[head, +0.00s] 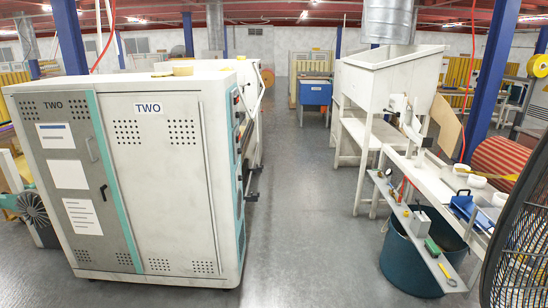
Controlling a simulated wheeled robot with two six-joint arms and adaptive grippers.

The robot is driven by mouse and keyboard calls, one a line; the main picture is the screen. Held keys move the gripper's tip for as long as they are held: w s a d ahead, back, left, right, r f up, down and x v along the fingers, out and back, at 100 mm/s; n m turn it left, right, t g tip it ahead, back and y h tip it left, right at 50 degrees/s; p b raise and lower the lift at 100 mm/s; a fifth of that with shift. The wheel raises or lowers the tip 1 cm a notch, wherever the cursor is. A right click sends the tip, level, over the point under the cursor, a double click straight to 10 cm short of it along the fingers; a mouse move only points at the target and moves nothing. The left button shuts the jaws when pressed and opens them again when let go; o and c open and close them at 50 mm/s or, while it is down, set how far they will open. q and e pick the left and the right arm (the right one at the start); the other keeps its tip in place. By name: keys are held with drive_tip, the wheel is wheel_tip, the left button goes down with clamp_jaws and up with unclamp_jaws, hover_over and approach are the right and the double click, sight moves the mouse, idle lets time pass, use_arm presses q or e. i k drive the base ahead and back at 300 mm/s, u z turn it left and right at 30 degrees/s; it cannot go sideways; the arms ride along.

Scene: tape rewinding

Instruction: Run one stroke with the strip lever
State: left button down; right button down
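Neither of my grippers shows in the head view. A large white machine (165,190) marked TWO stands at the left, with grey and white doors on its front. Its narrow right side carries a dark control strip (238,150), seen at a steep angle. A white bench (446,190) runs along the right side, with a small white upright fixture (408,118) near its far end. I cannot pick out the strip lever for certain in this view.
A grey floor aisle (300,220) lies clear between machine and bench. A narrow shelf (425,240) holding small tools juts over a dark teal bin (400,262). A black fan guard (520,250) fills the right edge. A blue cabinet (314,94) stands farther back.

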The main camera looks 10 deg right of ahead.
sight(417, 200)
drive_tip(key=i, duration=2.3)
drive_tip(key=z, duration=2.75)
drive_tip(key=i, duration=1.65)
